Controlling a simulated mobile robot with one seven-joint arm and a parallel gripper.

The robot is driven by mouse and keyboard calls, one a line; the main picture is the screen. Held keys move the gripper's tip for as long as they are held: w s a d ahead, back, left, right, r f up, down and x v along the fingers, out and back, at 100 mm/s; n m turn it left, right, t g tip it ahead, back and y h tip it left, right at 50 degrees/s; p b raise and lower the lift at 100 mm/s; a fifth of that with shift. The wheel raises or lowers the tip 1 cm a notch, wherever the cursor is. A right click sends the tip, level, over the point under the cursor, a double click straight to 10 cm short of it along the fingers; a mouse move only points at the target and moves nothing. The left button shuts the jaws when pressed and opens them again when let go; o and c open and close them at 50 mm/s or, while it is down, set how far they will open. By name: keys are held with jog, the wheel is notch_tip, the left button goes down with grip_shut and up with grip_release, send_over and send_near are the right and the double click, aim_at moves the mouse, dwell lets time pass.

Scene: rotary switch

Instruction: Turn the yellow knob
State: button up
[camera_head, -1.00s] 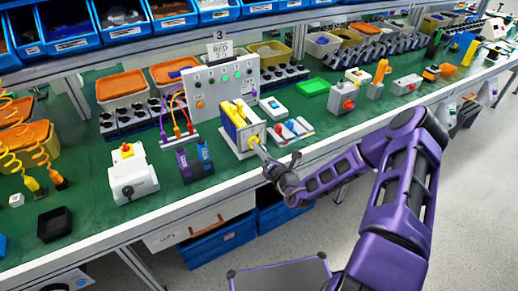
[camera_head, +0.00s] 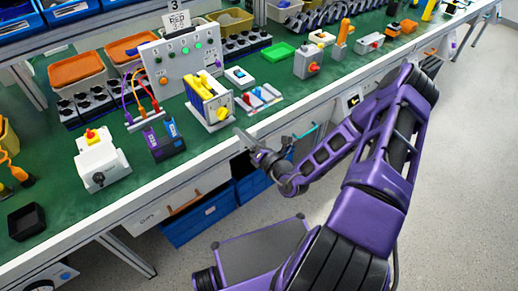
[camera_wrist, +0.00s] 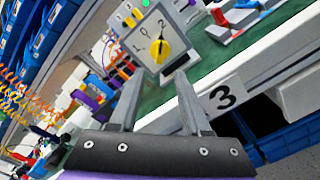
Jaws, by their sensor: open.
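The yellow knob (camera_head: 222,114) is on the front face of a white box with yellow parts (camera_head: 207,101), near the front edge of the bench. In the wrist view the knob (camera_wrist: 159,48) sits on a grey plate marked 1, 0 and 2, and its narrow end seems to point towards the 2. My gripper (camera_head: 247,138) is in front of and below the box, off the bench edge. In the wrist view my gripper (camera_wrist: 160,75) has its two fingers apart with nothing between them. The knob lies beyond the fingertips, clear of them.
The green bench (camera_head: 180,185) has a white front edge. A white box with a yellow and red button (camera_head: 98,160) stands left. Purple and blue modules (camera_head: 163,141) are beside the knob box, and red and blue levers (camera_head: 258,97) lie right. Open floor is at right.

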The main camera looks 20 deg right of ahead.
jog(key=v, duration=0.8)
